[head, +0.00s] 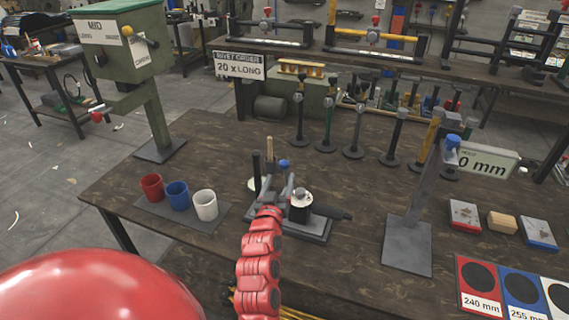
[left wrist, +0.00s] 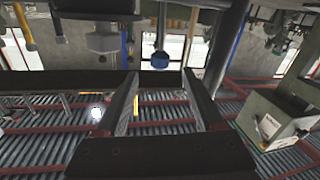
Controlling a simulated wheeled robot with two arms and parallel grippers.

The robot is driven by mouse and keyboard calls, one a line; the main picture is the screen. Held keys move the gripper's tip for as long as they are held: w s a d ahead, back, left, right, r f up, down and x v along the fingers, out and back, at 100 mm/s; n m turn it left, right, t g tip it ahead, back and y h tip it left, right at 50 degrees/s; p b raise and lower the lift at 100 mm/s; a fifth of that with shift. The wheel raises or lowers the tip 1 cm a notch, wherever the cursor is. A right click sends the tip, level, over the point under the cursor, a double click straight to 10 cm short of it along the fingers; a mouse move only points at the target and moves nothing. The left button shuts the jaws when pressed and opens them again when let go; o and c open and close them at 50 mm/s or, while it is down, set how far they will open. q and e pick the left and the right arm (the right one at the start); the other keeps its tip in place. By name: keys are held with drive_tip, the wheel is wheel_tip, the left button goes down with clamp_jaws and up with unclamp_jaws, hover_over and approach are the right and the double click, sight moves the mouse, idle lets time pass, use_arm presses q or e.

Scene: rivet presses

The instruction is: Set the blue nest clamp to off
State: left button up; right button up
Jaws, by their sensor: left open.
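The blue nest clamp shows as a blue knob (head: 284,165) on a grey fixture plate (head: 316,232) in the middle of the table. A blue knob (left wrist: 160,60) also shows in the left wrist view, ahead of and between my fingertips. My left gripper (head: 283,190) is open and empty, low over the fixture and just in front of the knob. Its two fingers (left wrist: 160,78) stand apart in the left wrist view, with nothing between them. The gripper and arm hide part of the fixture and the clamp's lower part. My right gripper is not in view.
A black upright post (head: 256,172) and a silver cylinder (head: 300,207) stand close to the gripper. Red (head: 152,187), blue (head: 178,195) and white (head: 205,204) cups stand left. A grey stand (head: 408,245) with another blue knob (head: 452,141) stands right. Several dark posts stand behind.

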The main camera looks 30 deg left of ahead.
sight(283, 168)
use_arm(q)
drive_tip(key=p+x, duration=0.1)
drive_tip(key=x, duration=0.7)
drive_tip(key=shift+c, duration=0.2)
clamp_jaws()
idle(1.2)
